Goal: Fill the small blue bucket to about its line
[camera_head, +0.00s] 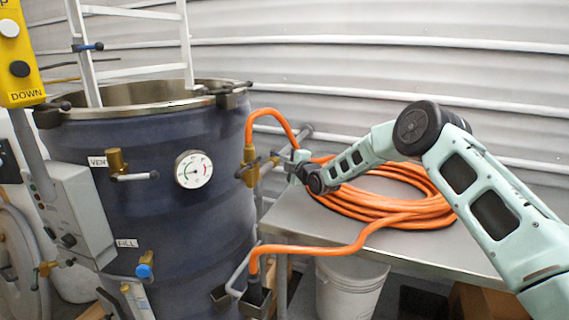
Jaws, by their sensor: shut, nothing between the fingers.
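I see no small blue bucket in this view. A large dark blue vessel (150,215) with a metal rim stands at the left centre. A brass valve (249,167) sits at its right side, with an orange hose (262,113) rising from it. My gripper (289,163) is just right of this valve, above the left end of the metal table. Its fingers are small and partly hidden among the pipework, and it looks shut and empty. I cannot tell whether it touches the valve handle.
A coiled orange hose (385,205) lies on the metal table (330,232). A white bucket (348,288) stands below. The vessel carries a round gauge (194,169), a VENT valve (118,165) and a blue-knobbed FILL valve (145,268). A yellow pendant (18,55) hangs at the upper left.

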